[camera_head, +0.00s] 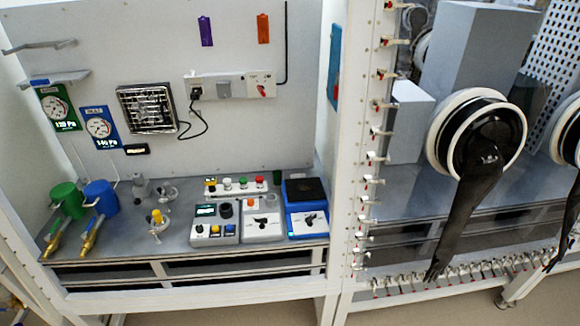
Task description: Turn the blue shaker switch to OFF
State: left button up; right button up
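The blue shaker (293,220) stands at the right end of the grey bench. A dark square platform (304,190) is on its top. Its switch (311,219) is a small dark knob on a pale panel on the sloping front. The knob looks tilted, but its labels are too small to read, so I cannot tell its setting. A small cyan-green light shows at the lower left of the front. Neither of my grippers is in view, and nothing touches the shaker.
A grey box (262,232) with a similar dark knob stands just left of the shaker. Left of that is a button box (214,232), with a row of coloured knobs behind. A white frame post (343,230) rises at right. The bench front edge is clear.

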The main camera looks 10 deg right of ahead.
aim_at(311, 218)
jog(key=i+j, duration=0.2)
jog(key=i, duration=0.35)
jog(key=i+j+z, duration=0.1)
jog(key=i, duration=0.4)
jog(key=i+j, duration=0.35)
jog(key=i, duration=0.2)
